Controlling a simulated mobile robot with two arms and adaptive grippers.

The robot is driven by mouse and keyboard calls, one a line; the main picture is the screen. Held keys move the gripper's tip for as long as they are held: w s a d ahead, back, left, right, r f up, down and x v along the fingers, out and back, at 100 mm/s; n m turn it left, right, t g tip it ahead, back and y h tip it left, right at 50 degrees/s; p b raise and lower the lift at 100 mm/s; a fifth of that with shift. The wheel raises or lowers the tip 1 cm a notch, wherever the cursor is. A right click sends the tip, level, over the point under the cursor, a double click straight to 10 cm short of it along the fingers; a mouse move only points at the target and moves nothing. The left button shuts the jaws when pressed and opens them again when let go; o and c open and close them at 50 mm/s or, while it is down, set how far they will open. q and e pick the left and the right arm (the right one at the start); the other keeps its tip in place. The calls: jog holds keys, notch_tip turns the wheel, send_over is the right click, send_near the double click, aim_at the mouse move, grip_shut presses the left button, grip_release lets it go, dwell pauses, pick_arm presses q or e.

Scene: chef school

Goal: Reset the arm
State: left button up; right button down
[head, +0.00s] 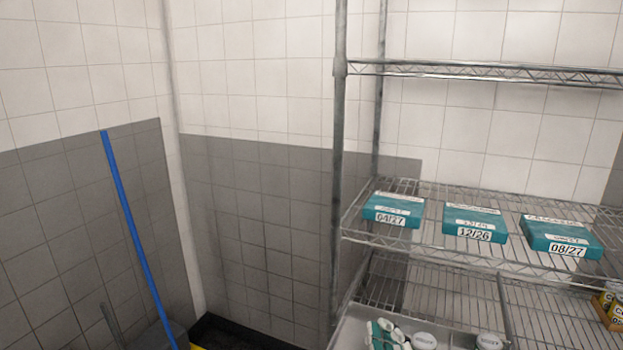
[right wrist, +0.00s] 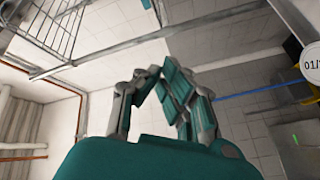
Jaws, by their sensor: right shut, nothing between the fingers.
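My right gripper (right wrist: 161,72) fills the middle of the right wrist view, with grey linkages and teal finger pads. Its fingertips meet and nothing is between them. In the head view a small teal and grey part of my right gripper (head: 384,334) shows at the bottom edge, in front of the lower shelf area. Most of the right arm is out of view. My left gripper is in neither view.
A wire shelf rack (head: 338,150) stands at the right. Three teal boxes labelled 04/27 (head: 393,209), 12/26 (head: 474,223) and 08/27 (head: 560,238) lie on its middle shelf. White-lidded containers (head: 424,341) sit below. A blue pole (head: 136,235) leans at the left wall.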

jog(key=s+d+f+m+g+h, duration=0.2)
jog(key=s+d+f+m+g, duration=0.15)
jog(key=f, duration=0.45)
jog(key=s+d+f+m+g+h, duration=0.1)
jog(key=s+d+f+m+g, duration=0.3)
jog(key=f, duration=0.4)
jog(key=s+d+f+m+g, duration=0.1)
jog(key=s+f+m+g, duration=0.5)
jog(key=s, duration=1)
notch_tip(320, 180, down, 34)
jog(key=s+n+g+b, duration=0.1)
jog(key=n+g+b, duration=0.2)
jog(key=b, duration=0.2)
jog(key=s+d+f+b, duration=0.1)
jog(key=s+f+b, duration=0.1)
jog(key=s+f, duration=0.6)
jog(key=s+d+f+g+b, duration=0.1)
jog(key=s+d+f+b, duration=0.1)
jog(key=s+f, duration=0.7)
notch_tip(320, 180, down, 5)
jog(key=shift+s+r+b, duration=0.15)
jog(key=shift+s+b, duration=0.05)
jog(key=shift+b, duration=0.3)
